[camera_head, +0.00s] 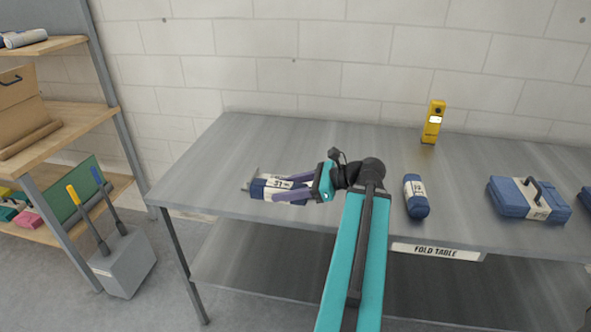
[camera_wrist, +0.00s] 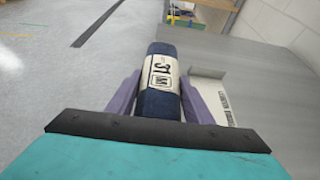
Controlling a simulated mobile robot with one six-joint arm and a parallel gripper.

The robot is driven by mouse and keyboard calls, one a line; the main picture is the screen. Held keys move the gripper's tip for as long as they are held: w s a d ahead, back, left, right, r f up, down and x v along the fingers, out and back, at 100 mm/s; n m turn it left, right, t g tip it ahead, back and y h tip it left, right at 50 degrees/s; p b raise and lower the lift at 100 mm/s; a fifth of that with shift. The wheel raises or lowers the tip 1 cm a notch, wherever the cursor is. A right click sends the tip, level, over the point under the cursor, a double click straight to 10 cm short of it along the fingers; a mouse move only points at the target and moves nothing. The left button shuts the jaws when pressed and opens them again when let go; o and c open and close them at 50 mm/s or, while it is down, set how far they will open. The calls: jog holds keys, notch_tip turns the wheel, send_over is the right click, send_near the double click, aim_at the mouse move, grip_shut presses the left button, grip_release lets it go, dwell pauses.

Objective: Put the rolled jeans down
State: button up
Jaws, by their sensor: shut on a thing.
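The rolled jeans (camera_head: 263,188) are a dark blue roll with a white band printed with dark marks. My gripper (camera_head: 283,188) is shut on them, with one purple finger along each side, over the left part of the grey metal fold table (camera_head: 240,135). In the wrist view the roll (camera_wrist: 161,102) lies between the two purple fingers (camera_wrist: 160,100). Whether the roll touches the tabletop or hangs just above it, I cannot tell.
Another blue roll with a white band (camera_head: 416,197) lies right of my arm. A folded blue bundle (camera_head: 528,199) lies further right. A yellow device (camera_head: 433,122) stands at the back. A wooden shelf (camera_head: 80,115) stands left.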

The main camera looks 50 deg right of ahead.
jog(key=shift+r+p, duration=0.15)
jog(key=shift+p, duration=0.8)
jog(key=shift+w+d, duration=0.2)
jog(key=shift+d, duration=0.05)
jog(key=w+d+p, duration=0.1)
jog(key=w+d, duration=0.1)
jog(key=d, duration=0.1)
jog(key=w+d+f+p, duration=0.1)
jog(key=w+d, duration=0.1)
jog(key=d, duration=0.2)
jog(key=w+d, duration=0.2)
jog(key=d, duration=0.1)
jog(key=shift+w+d+f+p, duration=0.3)
jog(key=shift+w+d+p, duration=0.1)
jog(key=shift+f, duration=0.15)
jog(key=shift+f+p, duration=0.65)
jog(key=shift+f, duration=0.95)
jog(key=shift+f, duration=0.15)
jog(key=o, duration=1.3)
